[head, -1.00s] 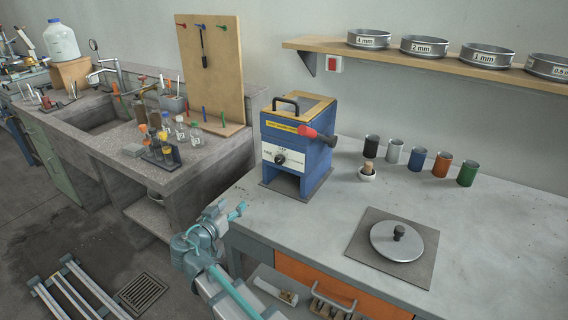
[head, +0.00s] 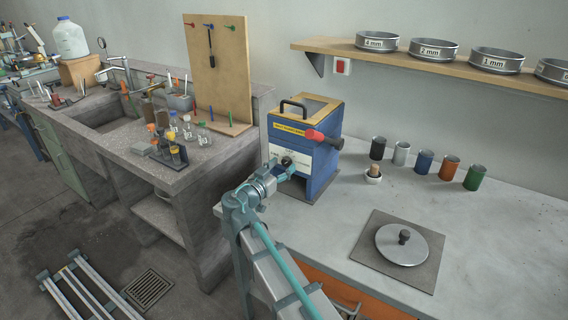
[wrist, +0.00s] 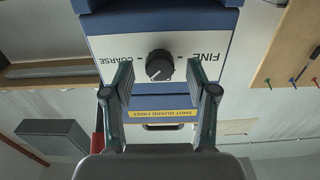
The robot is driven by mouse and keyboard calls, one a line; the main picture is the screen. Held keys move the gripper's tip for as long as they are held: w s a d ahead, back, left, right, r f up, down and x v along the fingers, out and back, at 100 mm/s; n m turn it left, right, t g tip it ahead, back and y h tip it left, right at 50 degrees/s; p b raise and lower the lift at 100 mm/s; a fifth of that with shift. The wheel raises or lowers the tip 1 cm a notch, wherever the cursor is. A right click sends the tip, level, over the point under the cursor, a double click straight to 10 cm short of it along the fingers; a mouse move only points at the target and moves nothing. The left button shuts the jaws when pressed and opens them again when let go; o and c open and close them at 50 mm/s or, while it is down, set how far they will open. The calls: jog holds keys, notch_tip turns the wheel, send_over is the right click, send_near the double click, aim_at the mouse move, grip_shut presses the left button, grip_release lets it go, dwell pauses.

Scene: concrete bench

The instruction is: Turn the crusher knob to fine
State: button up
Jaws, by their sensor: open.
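The crusher (head: 325,165) is a blue box with a wooden-framed top, standing on the bench. Its dark round knob (wrist: 159,65) sits on a white front panel marked COARSE and FINE. In the wrist view, which is upside down, COARSE lies left of the knob and FINE right. A pale mark shows on the knob, but its exact setting is hard to tell. My gripper (wrist: 160,92) is open and empty, its two fingers pointing at the panel on either side of the knob, apart from it. In the head view my gripper (head: 281,171) partly covers the panel.
A red-handled lever (head: 322,138) sticks out of the crusher's right side. A small mortar (head: 373,177) and several coloured cups (head: 424,162) stand to the right. A round lid (head: 402,246) lies on a dark mat. Sieves fill the shelf (head: 400,62) above.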

jog(key=shift+x, duration=0.85)
jog(key=shift+c, duration=0.2)
grip_shut()
